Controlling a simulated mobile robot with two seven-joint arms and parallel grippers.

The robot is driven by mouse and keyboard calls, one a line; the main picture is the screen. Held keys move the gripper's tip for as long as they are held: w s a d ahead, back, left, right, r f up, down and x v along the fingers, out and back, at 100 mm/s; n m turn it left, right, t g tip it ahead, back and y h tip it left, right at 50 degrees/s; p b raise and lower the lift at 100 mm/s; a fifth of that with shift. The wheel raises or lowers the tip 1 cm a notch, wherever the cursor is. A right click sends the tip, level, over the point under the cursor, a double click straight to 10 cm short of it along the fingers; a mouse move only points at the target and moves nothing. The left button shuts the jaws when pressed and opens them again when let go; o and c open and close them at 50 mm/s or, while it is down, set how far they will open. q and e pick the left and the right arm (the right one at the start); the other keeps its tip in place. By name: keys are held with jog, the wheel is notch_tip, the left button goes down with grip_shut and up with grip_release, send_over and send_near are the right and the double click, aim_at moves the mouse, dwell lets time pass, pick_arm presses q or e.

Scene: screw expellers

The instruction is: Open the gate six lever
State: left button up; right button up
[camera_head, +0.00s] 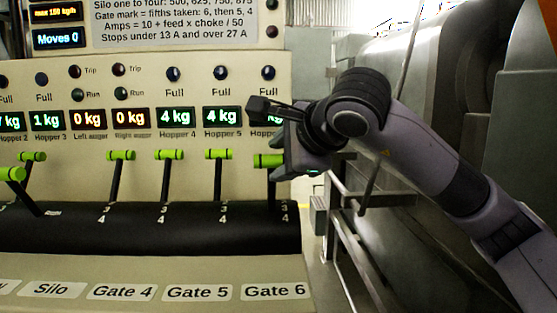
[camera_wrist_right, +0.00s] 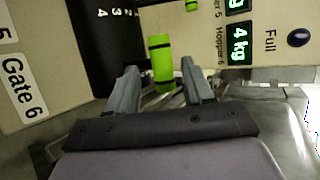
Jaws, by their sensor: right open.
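The gate six lever has a green handle (camera_head: 268,160) on a black stem (camera_head: 272,190), above the Gate 6 label (camera_head: 275,291) at the right end of the panel. In the wrist view, the green handle (camera_wrist_right: 160,58) shows with its lower end between my right fingertips. My right gripper (camera_head: 284,152) comes in from the right and partly covers the handle's right end. In the wrist view, my right gripper (camera_wrist_right: 161,82) is open, its fingers apart on either side of the handle. I cannot tell whether they touch it. My left gripper is out of view.
The Gate 5 lever (camera_head: 218,154) and Gate 4 lever (camera_head: 168,155) stand to the left, with more green-handled levers beyond. The Hopper 5 display (camera_head: 222,116) reads 4 kg. Metal rails (camera_head: 345,215) and large machinery stand right of the panel.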

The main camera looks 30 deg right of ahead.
jog(key=v, duration=0.6)
jog(key=shift+f, duration=0.1)
dwell(0.4)
